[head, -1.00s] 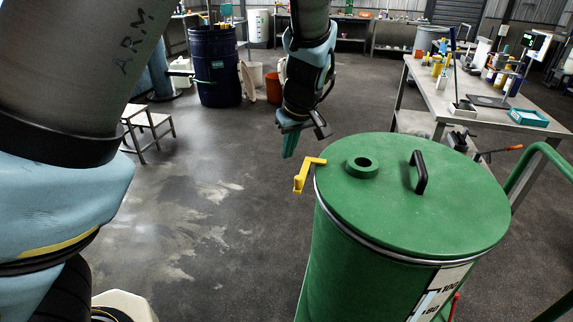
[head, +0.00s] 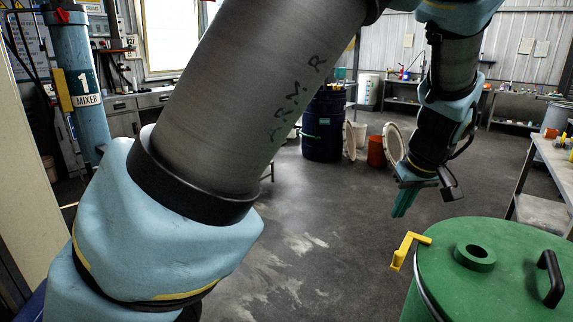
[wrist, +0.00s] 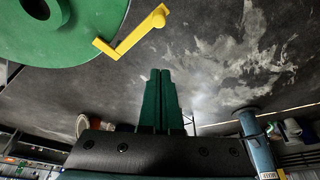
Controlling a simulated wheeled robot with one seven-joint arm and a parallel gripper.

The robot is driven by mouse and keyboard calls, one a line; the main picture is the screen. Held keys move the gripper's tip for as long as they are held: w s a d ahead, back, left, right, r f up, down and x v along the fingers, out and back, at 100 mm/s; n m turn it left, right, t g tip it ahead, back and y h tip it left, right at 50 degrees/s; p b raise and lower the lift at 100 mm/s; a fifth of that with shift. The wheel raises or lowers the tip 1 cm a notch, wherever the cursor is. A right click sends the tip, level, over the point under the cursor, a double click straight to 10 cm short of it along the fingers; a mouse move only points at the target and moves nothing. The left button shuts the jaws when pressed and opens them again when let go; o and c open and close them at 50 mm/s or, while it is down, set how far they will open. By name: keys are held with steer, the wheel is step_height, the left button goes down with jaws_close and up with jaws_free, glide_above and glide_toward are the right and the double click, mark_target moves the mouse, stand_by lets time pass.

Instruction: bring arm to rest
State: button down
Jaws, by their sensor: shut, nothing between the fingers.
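My gripper (head: 403,204) hangs at the end of my arm, its green fingers pointing down. It is shut and empty, in the air to the upper left of the green drum (head: 471,262). In the wrist view the two fingers (wrist: 158,85) lie side by side. The drum's lid, with a round opening and a black handle (head: 550,278), is in the lower right of the head view. A yellow lever (head: 408,249) sticks out at the drum's left rim, and it also shows in the wrist view (wrist: 133,35). The gripper is apart from both.
A metal workbench (head: 545,190) stands at the right. A dark blue barrel (head: 322,128) and an orange bucket (head: 376,152) stand behind. A light blue column labelled MIXER (head: 80,85) is at the left. The grey floor between is clear.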

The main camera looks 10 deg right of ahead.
steer(key=w+a+f+g, duration=0.1)
steer(key=w+a, duration=0.3)
steer(key=a, duration=0.6)
steer(key=w+a+f+g, duration=0.1)
steer(key=w+a, duration=0.3)
steer(key=a, duration=0.7)
steer(key=s+a, duration=0.2)
steer(key=a, duration=0.7)
steer(key=s+a, duration=0.3)
steer(key=a, duration=0.7)
steer(key=shift+m, duration=0.3)
steer(key=shift+a, duration=0.1)
